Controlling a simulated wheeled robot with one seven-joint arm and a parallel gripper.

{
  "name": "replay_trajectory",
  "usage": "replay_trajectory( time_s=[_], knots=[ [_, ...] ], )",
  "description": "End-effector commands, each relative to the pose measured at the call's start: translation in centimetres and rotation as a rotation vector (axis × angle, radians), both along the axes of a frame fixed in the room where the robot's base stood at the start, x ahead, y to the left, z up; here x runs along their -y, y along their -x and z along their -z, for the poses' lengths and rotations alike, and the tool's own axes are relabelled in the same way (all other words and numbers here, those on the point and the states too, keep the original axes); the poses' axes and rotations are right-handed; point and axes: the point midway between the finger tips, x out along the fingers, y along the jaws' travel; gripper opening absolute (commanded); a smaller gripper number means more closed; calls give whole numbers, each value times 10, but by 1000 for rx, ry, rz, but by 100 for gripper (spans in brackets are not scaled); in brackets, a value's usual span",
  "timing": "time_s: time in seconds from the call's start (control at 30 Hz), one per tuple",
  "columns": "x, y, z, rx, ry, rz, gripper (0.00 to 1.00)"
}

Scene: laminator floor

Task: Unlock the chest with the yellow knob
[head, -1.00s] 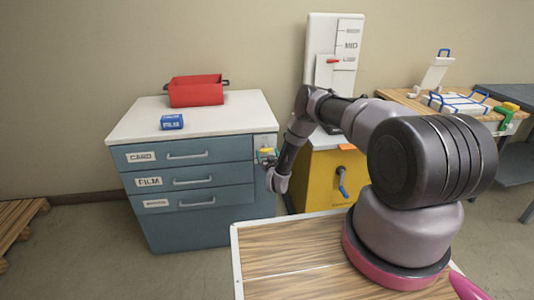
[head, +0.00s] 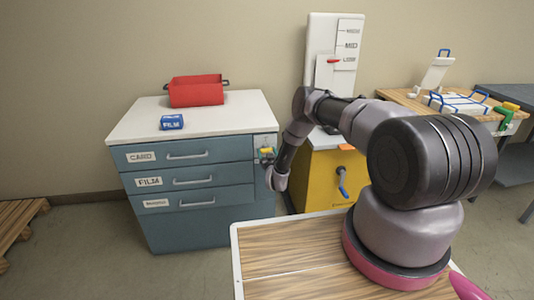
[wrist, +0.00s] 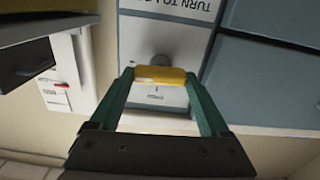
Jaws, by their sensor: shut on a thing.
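The chest (head: 230,218) is a blue-grey drawer cabinet with a white top, at the left centre of the head view. Its drawers look closed. The yellow knob (head: 266,150) sits on a pale plate at the front's upper right corner. In the wrist view the yellow knob (wrist: 160,74) is a bar lying across the picture between the green fingertips. My gripper (wrist: 160,80) is shut on it, one finger at each end. A white label with upside-down "TURN TO LO..." shows above it, partly cut off. In the head view my gripper (head: 268,160) is small and partly hidden by the wrist.
A red bin (head: 197,92) and a blue film box (head: 171,122) stand on the chest. A yellow cabinet (head: 322,180) with a blue handle stands close at its right. A wooden tabletop (head: 290,262) lies in front. A pallet (head: 15,215) is at the far left.

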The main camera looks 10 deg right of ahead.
Motion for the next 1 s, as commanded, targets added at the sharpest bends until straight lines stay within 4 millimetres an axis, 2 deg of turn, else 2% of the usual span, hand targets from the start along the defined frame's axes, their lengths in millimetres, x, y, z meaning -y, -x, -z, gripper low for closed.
replay_trajectory(
  time_s=[0.27, 1.0],
  knots=[
    [-2, 0, 0, 0, 179, -2, 24],
    [-4, 1, 2, 0, 881, -2, 24]
  ],
)
